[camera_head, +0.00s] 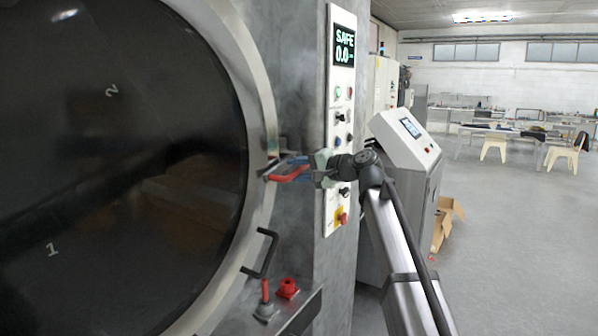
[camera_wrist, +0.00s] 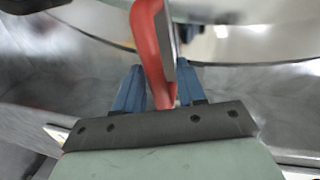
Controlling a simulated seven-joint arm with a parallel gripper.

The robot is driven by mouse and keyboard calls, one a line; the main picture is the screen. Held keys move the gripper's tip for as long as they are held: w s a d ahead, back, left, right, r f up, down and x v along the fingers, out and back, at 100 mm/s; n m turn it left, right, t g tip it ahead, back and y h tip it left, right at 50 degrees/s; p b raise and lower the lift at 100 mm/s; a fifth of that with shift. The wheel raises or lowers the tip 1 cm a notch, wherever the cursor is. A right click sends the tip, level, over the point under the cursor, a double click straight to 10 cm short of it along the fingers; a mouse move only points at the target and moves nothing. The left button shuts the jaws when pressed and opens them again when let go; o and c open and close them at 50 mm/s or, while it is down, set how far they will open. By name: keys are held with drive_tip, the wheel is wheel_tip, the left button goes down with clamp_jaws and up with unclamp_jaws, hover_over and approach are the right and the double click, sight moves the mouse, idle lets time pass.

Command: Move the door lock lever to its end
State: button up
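The door lock lever (camera_head: 288,176) has a red handle and sits at the right rim of the large round door (camera_head: 120,170). In the wrist view the red lever (camera_wrist: 152,45) runs up between the two blue fingers of my gripper (camera_wrist: 160,68). In the head view my gripper (camera_head: 297,165) is at the lever from the right, and its fingers partly overlap it. The fingers stand apart, one on each side of the lever, with a visible gap on the left. Contact on the right side is unclear.
A black door handle (camera_head: 262,253) is below the lever. A red-handled part (camera_head: 265,291) and a red knob (camera_head: 288,287) sit on a lower ledge. A control panel (camera_head: 340,120) with buttons is close behind my gripper. A grey console (camera_head: 405,150) stands to the right.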

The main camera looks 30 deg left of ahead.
drive_tip(key=d+r, duration=0.2)
drive_tip(key=d, duration=1.1)
drive_tip(key=shift+s+d+r, duration=0.2)
drive_tip(key=shift+d+r, duration=0.1)
drive_tip(key=shift+r, duration=0.05)
idle(0.3)
